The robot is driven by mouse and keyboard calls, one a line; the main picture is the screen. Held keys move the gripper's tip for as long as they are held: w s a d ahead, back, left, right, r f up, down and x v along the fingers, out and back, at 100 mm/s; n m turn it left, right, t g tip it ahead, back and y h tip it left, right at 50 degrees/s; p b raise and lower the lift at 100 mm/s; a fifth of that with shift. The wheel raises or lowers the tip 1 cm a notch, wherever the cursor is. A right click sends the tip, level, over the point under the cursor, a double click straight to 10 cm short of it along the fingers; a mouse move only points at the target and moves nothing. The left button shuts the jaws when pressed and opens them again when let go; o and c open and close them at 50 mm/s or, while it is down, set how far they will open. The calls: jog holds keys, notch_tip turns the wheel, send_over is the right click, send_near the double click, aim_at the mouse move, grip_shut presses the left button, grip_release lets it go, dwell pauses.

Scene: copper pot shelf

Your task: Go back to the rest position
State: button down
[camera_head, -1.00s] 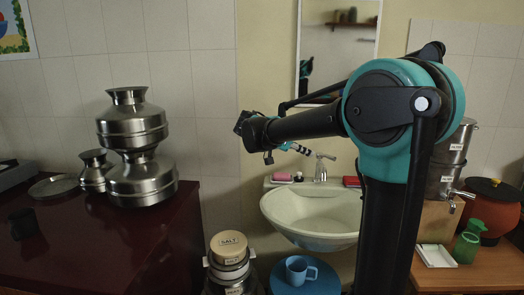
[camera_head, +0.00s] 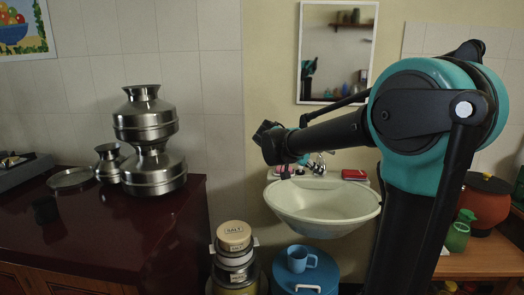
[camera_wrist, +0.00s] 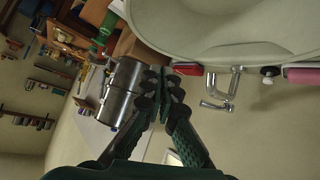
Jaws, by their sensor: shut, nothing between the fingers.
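My gripper (camera_head: 284,168) is at the end of my raised arm, in front of the sink, and its fingers hide part of the tap. In the wrist view my gripper (camera_wrist: 164,88) has its fingertips together, with nothing held between them. The white sink (camera_head: 322,216) is on the wall below my gripper. The stacked steel pots (camera_head: 152,172) stand on the dark red counter (camera_head: 100,240) at left, well apart from my gripper.
A mirror (camera_head: 337,50) hangs above the sink. A green bottle (camera_head: 459,230) and an orange pot (camera_head: 486,202) stand at right. Air above the counter is clear.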

jog(key=s+f+n+y, duration=0.9)
jog(key=s+f+n, duration=0.2)
jog(key=s+f, duration=1.2)
jog(key=shift+s+a+f+y, duration=0.15)
jog(key=shift+a+f+y, duration=0.15)
jog(key=shift+f, duration=0.35)
